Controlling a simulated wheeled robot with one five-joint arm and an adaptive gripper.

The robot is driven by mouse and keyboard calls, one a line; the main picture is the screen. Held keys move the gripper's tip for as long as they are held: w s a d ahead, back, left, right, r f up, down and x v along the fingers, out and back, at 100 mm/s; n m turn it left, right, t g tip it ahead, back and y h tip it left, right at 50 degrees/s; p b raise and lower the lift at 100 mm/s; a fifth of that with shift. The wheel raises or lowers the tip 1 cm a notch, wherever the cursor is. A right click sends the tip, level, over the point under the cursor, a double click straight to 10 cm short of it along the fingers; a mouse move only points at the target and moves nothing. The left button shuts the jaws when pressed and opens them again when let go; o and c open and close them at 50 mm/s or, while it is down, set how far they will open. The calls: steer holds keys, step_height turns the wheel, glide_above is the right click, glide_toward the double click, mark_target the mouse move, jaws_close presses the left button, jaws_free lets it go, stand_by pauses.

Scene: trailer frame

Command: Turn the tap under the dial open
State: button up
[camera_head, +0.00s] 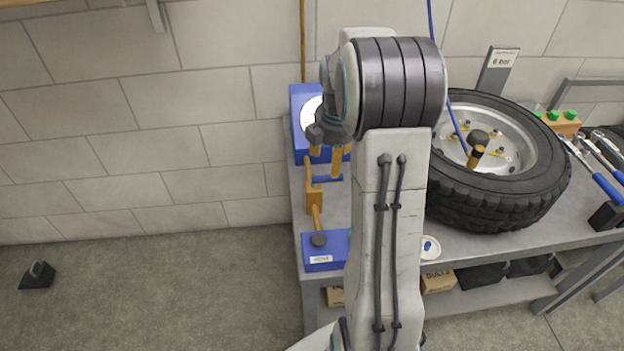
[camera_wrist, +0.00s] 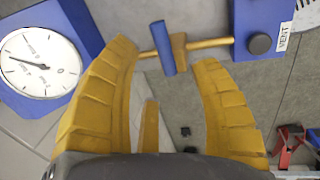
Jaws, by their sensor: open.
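The dial (camera_wrist: 40,63) has a white face in a blue housing at the left of the wrist view; my arm partly covers it (camera_head: 311,108) in the head view. A brass pipe (camera_wrist: 210,43) runs from the dial side to a blue box labelled VENT (camera_wrist: 262,30). The tap has a brass body (camera_wrist: 179,50) and a blue lever (camera_wrist: 162,47), which lies crosswise to the pipe, slightly tilted. My gripper (camera_wrist: 164,55) is open, its yellow fingers on either side of the lever with gaps showing. Depth between fingertips and lever is unclear.
A bench (camera_head: 460,243) carries the blue units, with a tyre and wheel (camera_head: 495,195) to the right. Pliers-like tools (camera_head: 600,180) lie at far right. A tiled wall (camera_head: 150,120) stands behind. The floor (camera_head: 170,290) left of the bench is mostly clear.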

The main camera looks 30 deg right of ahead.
mark_target(327, 180)
steer(key=shift+w+d+f, duration=0.15)
steer(key=shift+w+f, duration=0.1)
steer(key=shift+f, duration=1)
steer(key=shift+w+d+f, duration=0.1)
steer(key=shift+w+f, duration=0.1)
steer(key=shift+f, duration=1.05)
steer(key=shift+w+d+f, duration=0.15)
steer(key=shift+w+f, duration=0.1)
steer(key=shift+f, duration=1)
steer(key=shift+c, duration=0.2)
jaws_close()
